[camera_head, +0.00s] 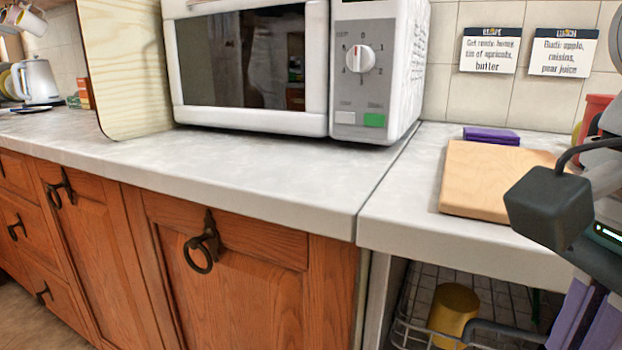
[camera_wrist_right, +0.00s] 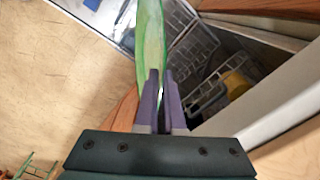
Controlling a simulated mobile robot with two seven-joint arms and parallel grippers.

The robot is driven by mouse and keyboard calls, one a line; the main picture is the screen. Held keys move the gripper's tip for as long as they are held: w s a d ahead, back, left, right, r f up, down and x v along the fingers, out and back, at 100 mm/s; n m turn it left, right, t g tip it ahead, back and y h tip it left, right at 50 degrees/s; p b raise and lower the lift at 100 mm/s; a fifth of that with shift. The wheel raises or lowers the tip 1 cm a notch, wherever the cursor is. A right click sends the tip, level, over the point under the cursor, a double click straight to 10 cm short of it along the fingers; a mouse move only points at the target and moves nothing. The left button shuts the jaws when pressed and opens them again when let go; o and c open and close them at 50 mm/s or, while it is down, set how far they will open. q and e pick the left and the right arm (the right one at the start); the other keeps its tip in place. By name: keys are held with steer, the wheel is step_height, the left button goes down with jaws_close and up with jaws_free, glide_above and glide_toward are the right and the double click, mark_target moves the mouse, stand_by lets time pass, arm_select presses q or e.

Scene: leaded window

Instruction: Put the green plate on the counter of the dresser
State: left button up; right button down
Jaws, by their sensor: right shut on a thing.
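The green plate (camera_wrist_right: 150,40) shows nearly edge-on in the right wrist view, upright between the purple fingers of my right gripper (camera_wrist_right: 161,88), which is shut on it. In the head view the purple fingers of my right gripper (camera_head: 592,318) are at the lower right, beside the open space under the counter; most of the plate is hidden or out of frame there. A pale grey counter (camera_head: 270,170) runs over wooden cabinets; I cannot tell if this is the dresser. My left gripper is not in view.
A white microwave (camera_head: 375,70) and an upright wooden board (camera_head: 125,65) stand on the counter. A cutting board (camera_head: 490,180) and a purple block (camera_head: 491,136) lie at right. A wire rack (camera_head: 490,290) with a yellow cup (camera_head: 454,310) is below. The counter's front strip is clear.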

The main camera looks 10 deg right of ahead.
step_height(320, 180, up, 75)
steer(key=a+n+p, duration=0.2)
steer(key=n+p, duration=1.5)
steer(key=p, duration=4.5)
steer(key=shift+s+a+n+p, duration=0.2)
steer(key=shift+s+n+p, duration=0.1)
steer(key=shift+s, duration=0.05)
